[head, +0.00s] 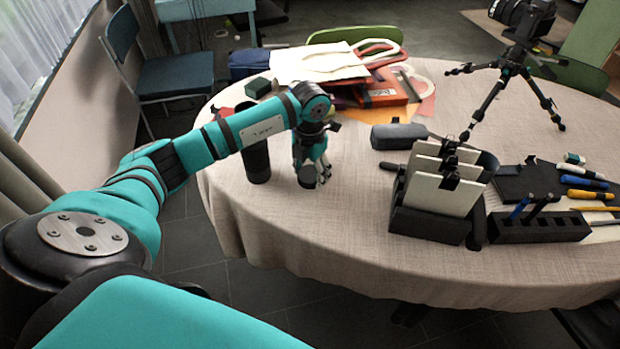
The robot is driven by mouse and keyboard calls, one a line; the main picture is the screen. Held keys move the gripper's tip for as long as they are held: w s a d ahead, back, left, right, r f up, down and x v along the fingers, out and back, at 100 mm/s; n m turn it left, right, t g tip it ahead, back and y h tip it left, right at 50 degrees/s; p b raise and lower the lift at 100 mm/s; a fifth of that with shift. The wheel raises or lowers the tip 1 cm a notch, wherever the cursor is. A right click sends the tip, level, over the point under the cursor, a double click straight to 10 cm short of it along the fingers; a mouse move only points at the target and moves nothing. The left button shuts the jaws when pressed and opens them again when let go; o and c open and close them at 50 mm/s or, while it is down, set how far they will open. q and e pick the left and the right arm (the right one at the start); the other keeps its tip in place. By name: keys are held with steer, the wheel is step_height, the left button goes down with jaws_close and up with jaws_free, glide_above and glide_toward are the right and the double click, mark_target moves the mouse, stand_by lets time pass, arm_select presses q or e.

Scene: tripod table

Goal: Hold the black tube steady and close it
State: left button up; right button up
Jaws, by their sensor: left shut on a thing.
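The black tube (257,163) stands upright near the left edge of the table. My left forearm passes in front of its upper part, so I cannot clearly see its mouth. My left gripper (314,177) points down just right of the tube, apart from it. It is shut on a small round black piece (306,180), which looks like the tube's cap, low over or at the tablecloth; I cannot tell if it touches the cloth. My right gripper is not in view.
The round table (340,235) has bare cloth in front of the gripper. To the right stand a black rack with white panels (432,222), a dark case (398,136), a pen block (540,228) and a camera tripod (497,95). Bags and folders (375,90) lie behind.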

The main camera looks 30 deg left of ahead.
arm_select(q)
steer(key=s+d+r+b, duration=0.1)
steer(key=s+d+r, duration=0.1)
steer(key=s+d, duration=0.7)
steer(key=s, duration=0.4)
steer(key=shift+d+r+b, duration=0.15)
steer(key=shift+r+b, duration=0.05)
steer(key=shift+b, duration=0.2)
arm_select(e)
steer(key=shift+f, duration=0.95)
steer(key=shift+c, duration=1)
arm_select(q)
steer(key=s+d+r+m, duration=0.1)
steer(key=d+r+m, duration=0.1)
steer(key=m, duration=1.5)
steer(key=d+r+m, duration=0.2)
steer(key=r+m, duration=0.3)
steer(key=m, duration=1.3)
steer(key=shift+s+m, duration=0.3)
steer(key=shift+s, duration=0.1)
